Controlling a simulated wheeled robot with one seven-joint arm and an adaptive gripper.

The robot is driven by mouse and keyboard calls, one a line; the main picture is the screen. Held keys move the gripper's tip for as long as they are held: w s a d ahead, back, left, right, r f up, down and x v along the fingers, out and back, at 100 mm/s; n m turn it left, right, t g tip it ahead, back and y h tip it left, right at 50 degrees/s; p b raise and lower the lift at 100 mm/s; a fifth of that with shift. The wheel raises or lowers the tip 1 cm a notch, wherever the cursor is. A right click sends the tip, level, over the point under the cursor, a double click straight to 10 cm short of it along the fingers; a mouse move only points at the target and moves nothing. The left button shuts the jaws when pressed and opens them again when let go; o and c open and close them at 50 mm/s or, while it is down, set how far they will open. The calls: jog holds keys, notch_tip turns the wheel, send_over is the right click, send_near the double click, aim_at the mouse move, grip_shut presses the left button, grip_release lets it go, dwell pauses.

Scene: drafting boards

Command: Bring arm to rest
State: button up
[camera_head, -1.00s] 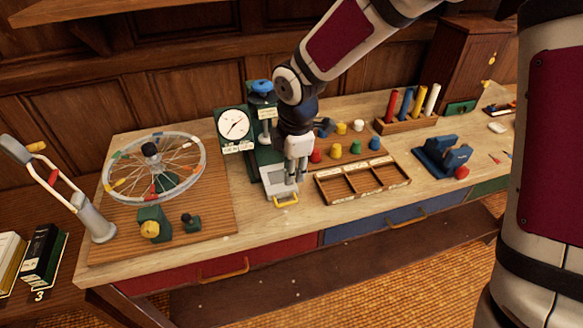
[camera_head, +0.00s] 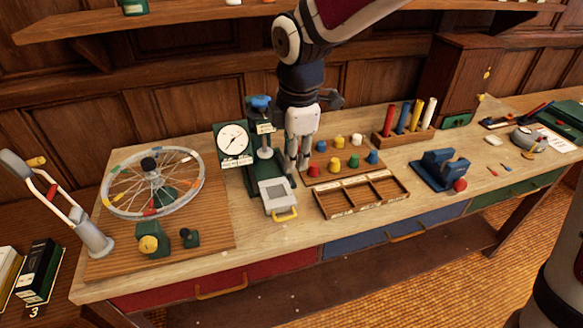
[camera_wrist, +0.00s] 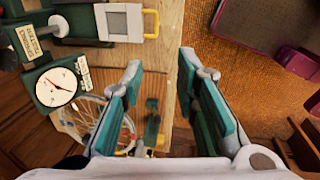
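My gripper (camera_head: 298,160) hangs fingers-down above the bench, beside the green tester with the round dial (camera_head: 233,141) and behind its grey tray (camera_head: 275,195). In the wrist view my gripper (camera_wrist: 158,68) has its two teal-padded fingers apart with nothing between them. Bench edge and floor show beyond the fingertips. My arm reaches in from the top of the head view.
The spoked wheel (camera_head: 152,183) stands on a wooden board at left. A divided wooden tray (camera_head: 360,195), coloured knobs (camera_head: 337,141), a rack of coloured rods (camera_head: 404,132) and a blue cradle (camera_head: 440,168) lie to the right. A shelf (camera_head: 180,20) runs above.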

notch_tip(320, 180, up, 2)
jog(key=shift+s, duration=0.15)
jog(key=shift+d, duration=0.1)
jog(key=s+d+r+m+t, duration=0.1)
jog(key=s+d+r+m, duration=0.3)
jog(key=s+d+m, duration=0.4)
jog(key=s+d+r+m+t, duration=0.2)
jog(key=s+d+r+m, duration=0.2)
jog(key=s+d+m, duration=0.5)
jog(key=s+m+b, duration=0.1)
jog(key=s+m, duration=0.2)
jog(key=m, duration=0.1)
jog(key=shift+t+h, duration=0.3)
